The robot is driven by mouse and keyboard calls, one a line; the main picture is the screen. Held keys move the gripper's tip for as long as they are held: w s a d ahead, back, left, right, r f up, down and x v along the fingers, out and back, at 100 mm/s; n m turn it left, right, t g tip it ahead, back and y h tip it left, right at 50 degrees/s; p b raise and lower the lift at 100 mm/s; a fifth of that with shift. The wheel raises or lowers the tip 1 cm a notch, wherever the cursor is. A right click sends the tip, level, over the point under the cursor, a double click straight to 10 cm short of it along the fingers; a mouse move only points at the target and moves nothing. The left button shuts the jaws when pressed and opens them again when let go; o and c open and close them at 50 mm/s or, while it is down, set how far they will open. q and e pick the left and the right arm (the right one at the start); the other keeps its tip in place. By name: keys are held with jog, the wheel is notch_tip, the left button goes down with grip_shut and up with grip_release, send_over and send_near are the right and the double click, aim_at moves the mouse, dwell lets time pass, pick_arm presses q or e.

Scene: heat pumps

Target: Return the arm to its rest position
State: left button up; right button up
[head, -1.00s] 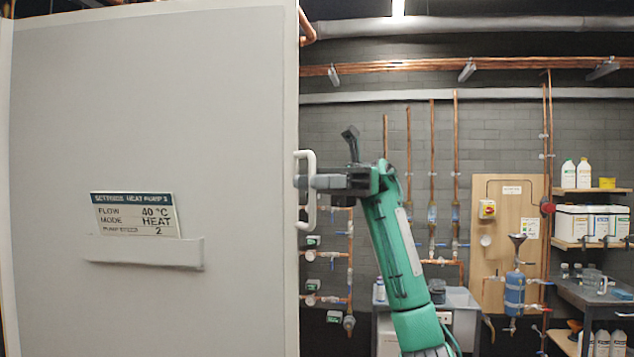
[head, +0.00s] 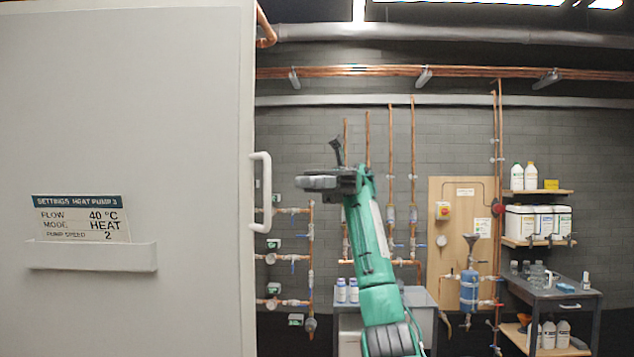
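My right arm is green with a dark gripper (head: 312,182) that points left in the head view. The gripper is apart from the white handle (head: 262,192), with a gap between them and nothing seen in it. The fingers show edge-on, so I cannot tell whether they are open or shut. The handle is on the edge of a large pale grey panel (head: 140,130) at the left. My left gripper is not in view.
The panel carries a settings card (head: 82,219) for heat pump 3 in a holder. Copper pipes with valves (head: 285,258) run along the back wall. A grey cabinet (head: 420,298) stands behind my arm. A shelf (head: 540,241) with containers and a dark bench (head: 552,290) are at the right.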

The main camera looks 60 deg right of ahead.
jog(key=shift+s+d, duration=0.1)
jog(key=shift+d, duration=0.7)
